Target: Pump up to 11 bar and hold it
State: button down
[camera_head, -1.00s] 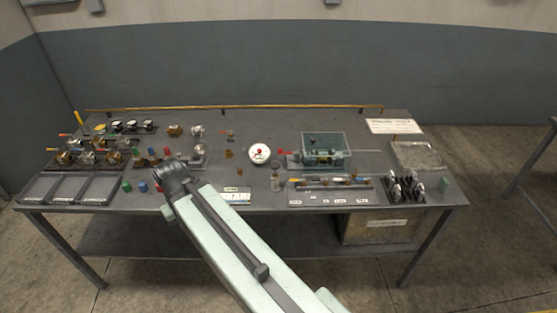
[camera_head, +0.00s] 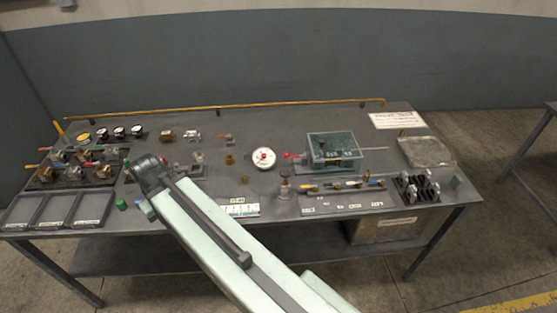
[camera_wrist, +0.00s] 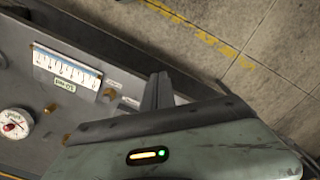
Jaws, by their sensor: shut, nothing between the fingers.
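A round white pressure gauge (camera_head: 263,158) with a red centre stands mid-bench; it also shows in the wrist view (camera_wrist: 14,123). Its reading is too small to tell. To its right is a teal open-topped box (camera_head: 333,150), which looks like the pump, with a red knob (camera_head: 289,156) on its left and a thin rod (camera_head: 374,149) sticking out to the right. My gripper (camera_head: 146,168) is over the left part of the bench, well left of the gauge and box. In the wrist view my gripper (camera_wrist: 158,92) has its fingers together, with nothing held.
A white scale card (camera_head: 239,208) lies near the front edge. Several valves (camera_head: 75,165) and three grey trays (camera_head: 55,210) fill the left side. Small tools lie on a front strip (camera_head: 343,186). Black clamps (camera_head: 418,187) stand at the right. A brass rail (camera_head: 225,107) runs along the back.

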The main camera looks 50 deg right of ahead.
jog(key=shift+s+r, duration=0.1)
notch_tip(320, 180, up, 17)
jog(key=n+t+y+p, duration=0.25)
jog(key=n+p, duration=0.75)
jog(key=p, duration=0.6)
send_over(285, 172)
jog(key=s+d, duration=0.3)
jog(key=shift+w+a, duration=0.1)
jog(key=shift+a, duration=0.05)
jog(key=b+x, duration=0.8)
jog(key=x, duration=0.1)
jog(key=s+b+x, duration=0.1)
jog(key=b+x, duration=0.3)
jog(key=b, duration=0.1)
jog(key=shift+w+d+f, duration=0.1)
jog(key=shift+d+f, duration=0.25)
jog(key=shift+f, duration=0.25)
